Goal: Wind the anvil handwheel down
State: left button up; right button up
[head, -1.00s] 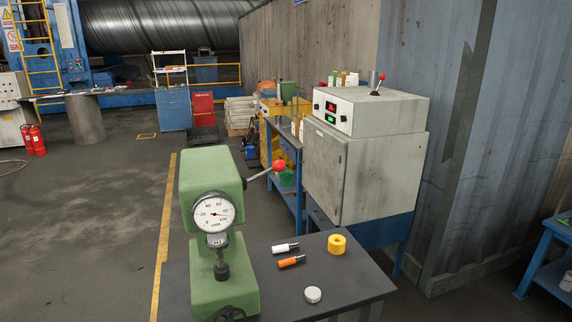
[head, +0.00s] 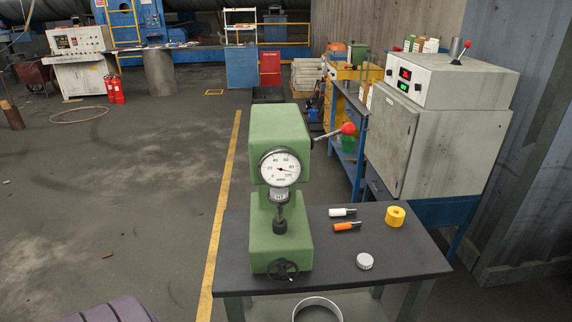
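A green hardness tester (head: 281,140) stands upright on a dark bench top (head: 400,262). Its round dial (head: 280,168) faces me, and a lever with a red ball (head: 348,129) sticks out to its right. The indenter points down at a dark anvil (head: 279,227) below it; at this size I cannot tell whether they touch. The black anvil handwheel (head: 283,270) sits low on the front of the base, close to the bench's front edge. Neither of my grippers is in view.
A white-handled tool (head: 342,212), an orange-handled tool (head: 347,226), a yellow ring (head: 395,216) and a pale round disc (head: 365,261) lie right of the tester. A grey cabinet (head: 436,138) stands behind right. Floor at left is mostly clear.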

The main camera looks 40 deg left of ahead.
aim_at(282, 269)
jog(key=u, duration=1.45)
